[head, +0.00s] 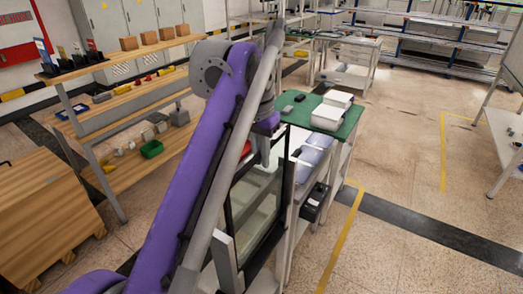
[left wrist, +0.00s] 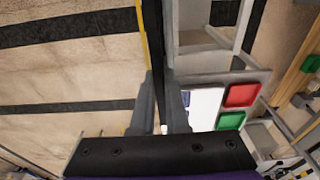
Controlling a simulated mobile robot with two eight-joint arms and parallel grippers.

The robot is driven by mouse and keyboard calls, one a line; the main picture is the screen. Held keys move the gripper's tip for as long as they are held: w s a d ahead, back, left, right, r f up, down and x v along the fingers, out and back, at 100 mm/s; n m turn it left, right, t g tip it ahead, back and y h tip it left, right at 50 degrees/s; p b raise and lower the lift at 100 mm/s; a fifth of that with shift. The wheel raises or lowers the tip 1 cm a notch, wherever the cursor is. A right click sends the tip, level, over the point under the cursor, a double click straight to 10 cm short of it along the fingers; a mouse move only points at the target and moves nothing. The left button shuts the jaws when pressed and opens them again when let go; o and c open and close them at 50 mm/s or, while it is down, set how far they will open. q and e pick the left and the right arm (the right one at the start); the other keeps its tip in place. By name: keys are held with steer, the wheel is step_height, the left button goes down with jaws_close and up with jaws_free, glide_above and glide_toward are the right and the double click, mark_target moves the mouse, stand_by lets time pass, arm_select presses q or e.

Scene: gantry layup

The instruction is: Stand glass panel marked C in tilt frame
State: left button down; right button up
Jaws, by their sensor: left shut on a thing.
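A glass panel (head: 256,200) with dark edges stands steeply upright in the middle of the head view, beside the green-topped table. I cannot read a letter on it. My left gripper (head: 265,152) is at the panel's top edge, partly hidden behind its own arm. In the left wrist view my two grey fingers (left wrist: 164,105) are closed on the thin dark panel, which shows edge-on (left wrist: 160,45). A pale upright (head: 224,258) stands at the panel's lower left; I cannot tell whether it belongs to the tilt frame or touches the panel. My right gripper is not in view.
The green-topped table (head: 300,107) behind the panel carries white boxes (head: 328,116). A wooden shelf bench (head: 135,95) with small parts stands at left. Red (left wrist: 241,95) and green (left wrist: 231,121) squares lie close right of my fingers. The floor at right is clear.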

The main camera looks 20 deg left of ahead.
arm_select(q)
steer(key=shift+f+b, duration=1.05)
steer(key=shift+f, duration=1.15)
steer(key=shift+f+b, duration=0.3)
steer(key=shift+f, duration=0.3)
steer(key=c, duration=0.8)
jaws_free()
steer(key=shift+c, duration=0.2)
steer(key=r+p, duration=0.1)
steer(key=r, duration=0.2)
steer(key=r+p, duration=0.1)
steer(key=r, duration=0.3)
steer(key=s+r+p, duration=0.1)
steer(key=r, duration=0.2)
steer(key=shift+s+r, duration=0.1)
steer(key=shift+r, duration=0.3)
steer(key=shift+f, duration=0.1)
